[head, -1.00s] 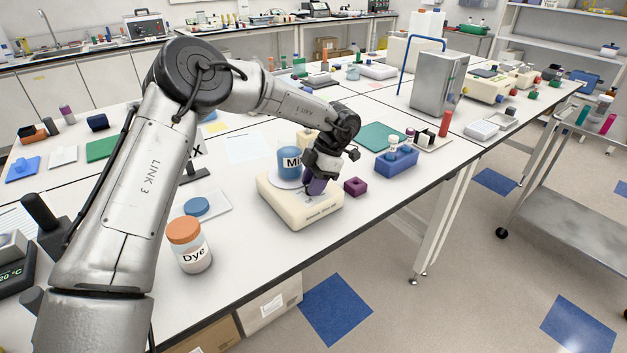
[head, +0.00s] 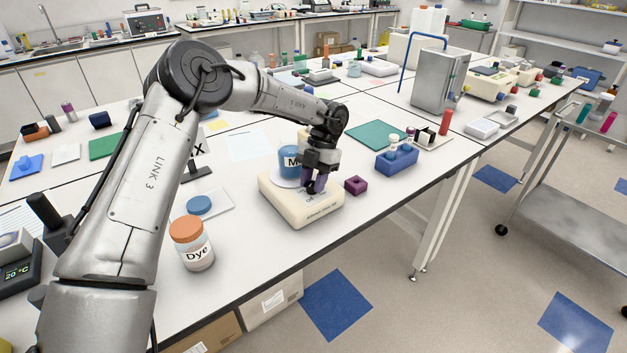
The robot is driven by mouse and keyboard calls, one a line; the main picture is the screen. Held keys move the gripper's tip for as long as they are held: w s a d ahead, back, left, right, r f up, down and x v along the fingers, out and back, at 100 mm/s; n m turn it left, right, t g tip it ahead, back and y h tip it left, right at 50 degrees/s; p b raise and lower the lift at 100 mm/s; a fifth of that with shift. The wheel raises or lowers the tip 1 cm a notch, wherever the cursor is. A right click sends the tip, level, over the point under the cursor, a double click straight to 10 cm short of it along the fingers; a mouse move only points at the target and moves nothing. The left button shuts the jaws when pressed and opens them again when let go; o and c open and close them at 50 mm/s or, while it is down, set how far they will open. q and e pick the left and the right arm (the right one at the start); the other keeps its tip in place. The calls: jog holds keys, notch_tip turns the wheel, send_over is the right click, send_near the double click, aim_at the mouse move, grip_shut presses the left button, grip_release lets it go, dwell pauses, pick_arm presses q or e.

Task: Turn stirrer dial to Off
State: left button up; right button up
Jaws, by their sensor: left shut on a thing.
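The stirrer (head: 298,210) is a cream box on the bench in the head view, with a round white plate on top. A blue container (head: 289,162) with a partly hidden label stands on that plate. My left gripper (head: 313,190) reaches down over the stirrer's front face, its fingers shut at the dial. The dial itself is hidden by the fingers, so its setting cannot be read. My right gripper is not in view.
A white jar labelled Dye with an orange lid (head: 190,243) stands left of the stirrer. A small purple block (head: 355,186) and a blue rack (head: 397,160) are to its right. The bench's front edge is close to the stirrer.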

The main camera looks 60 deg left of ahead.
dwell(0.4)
pick_arm(q)
jog(key=o, duration=0.9)
jog(key=shift+f, duration=0.1)
